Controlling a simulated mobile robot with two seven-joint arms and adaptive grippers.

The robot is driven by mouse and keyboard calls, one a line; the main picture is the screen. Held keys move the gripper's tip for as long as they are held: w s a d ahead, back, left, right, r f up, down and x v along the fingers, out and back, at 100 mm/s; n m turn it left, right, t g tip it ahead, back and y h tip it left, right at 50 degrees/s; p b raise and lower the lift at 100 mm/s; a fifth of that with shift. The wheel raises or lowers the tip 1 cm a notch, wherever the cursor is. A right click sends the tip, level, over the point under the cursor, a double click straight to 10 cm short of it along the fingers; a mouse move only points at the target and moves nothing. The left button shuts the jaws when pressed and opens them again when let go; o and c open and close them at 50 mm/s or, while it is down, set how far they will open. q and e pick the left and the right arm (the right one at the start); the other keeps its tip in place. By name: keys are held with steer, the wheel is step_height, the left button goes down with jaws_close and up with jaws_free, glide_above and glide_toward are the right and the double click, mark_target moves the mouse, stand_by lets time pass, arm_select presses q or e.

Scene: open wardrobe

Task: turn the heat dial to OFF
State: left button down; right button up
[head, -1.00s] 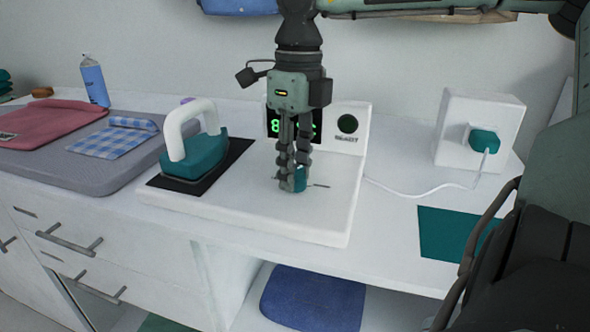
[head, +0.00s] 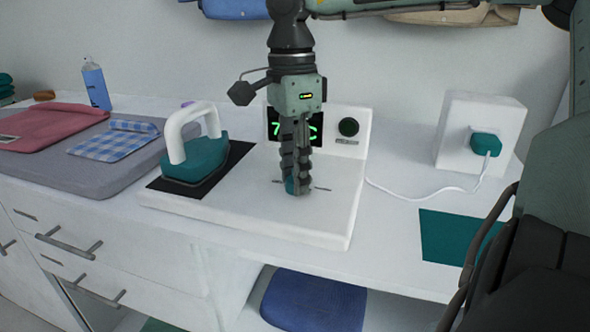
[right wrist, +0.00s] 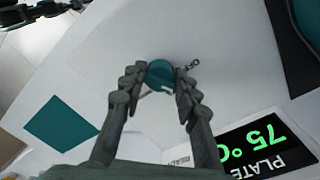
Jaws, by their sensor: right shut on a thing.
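The teal heat dial (head: 290,187) sits on the white iron station base (head: 240,217), mostly hidden behind my fingers in the head view. In the right wrist view the round dial (right wrist: 160,74) lies between both fingertips, with a pale pointer mark on it. My right gripper (head: 296,188) points down and is shut on the dial; it also shows in the right wrist view (right wrist: 159,88). The plate display (right wrist: 258,147) reads 75 °C in the right wrist view; in the head view it is partly covered by my gripper. My left gripper is not in view.
A teal iron (head: 195,158) with a white handle stands on a dark plate left of the dial. A white socket block (head: 460,120) with a teal plug and cord is at right. A teal mat (head: 445,235) lies at the front right. Folded clothes lie at left.

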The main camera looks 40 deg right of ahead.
mark_target(291, 178)
steer(key=n, duration=0.4)
steer(key=shift+n, duration=2.1)
steer(key=o, duration=1.1)
steer(key=shift+o, duration=0.2)
step_height(291, 178, up, 12)
steer(key=shift+w+a, duration=0.2)
steer(key=shift+w, duration=0.1)
